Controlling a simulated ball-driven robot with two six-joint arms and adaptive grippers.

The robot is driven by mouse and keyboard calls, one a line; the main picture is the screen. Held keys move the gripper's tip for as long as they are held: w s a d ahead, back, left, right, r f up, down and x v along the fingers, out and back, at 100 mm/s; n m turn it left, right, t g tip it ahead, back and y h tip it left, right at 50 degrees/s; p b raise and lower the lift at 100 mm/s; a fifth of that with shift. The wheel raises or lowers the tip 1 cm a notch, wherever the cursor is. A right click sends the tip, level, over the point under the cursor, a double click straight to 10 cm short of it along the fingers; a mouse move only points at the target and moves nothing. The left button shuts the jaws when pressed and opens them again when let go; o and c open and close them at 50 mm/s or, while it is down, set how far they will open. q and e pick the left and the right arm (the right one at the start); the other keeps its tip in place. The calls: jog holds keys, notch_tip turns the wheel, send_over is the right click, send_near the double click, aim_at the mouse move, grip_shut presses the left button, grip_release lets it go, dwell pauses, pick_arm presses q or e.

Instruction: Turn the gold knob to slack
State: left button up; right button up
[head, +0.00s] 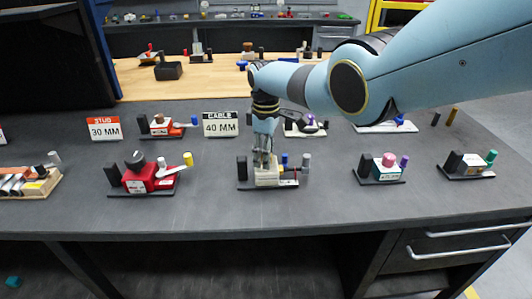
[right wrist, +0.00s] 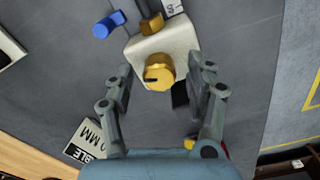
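The gold knob (right wrist: 160,70) is a round cap with a dark notch at its left edge. It sits on a cream valve block (right wrist: 165,42), which also shows in the head view (head: 268,178) on a dark base plate in the middle of the bench. In the head view the knob is hidden behind my right gripper (head: 263,158), which points down at the block. In the right wrist view my right gripper (right wrist: 160,68) has its fingers spread on both sides of the knob, with gaps between. My left gripper does not show.
A red valve unit (head: 140,180) stands to the left, and a unit with a pink knob (head: 389,158) to the right. A blue handle (right wrist: 109,25) and a small gold piece (right wrist: 152,25) sit close to the block. A "40 MM" sign (head: 221,124) stands behind.

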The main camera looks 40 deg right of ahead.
notch_tip(320, 180, up, 12)
dwell(0.6)
dwell(0.4)
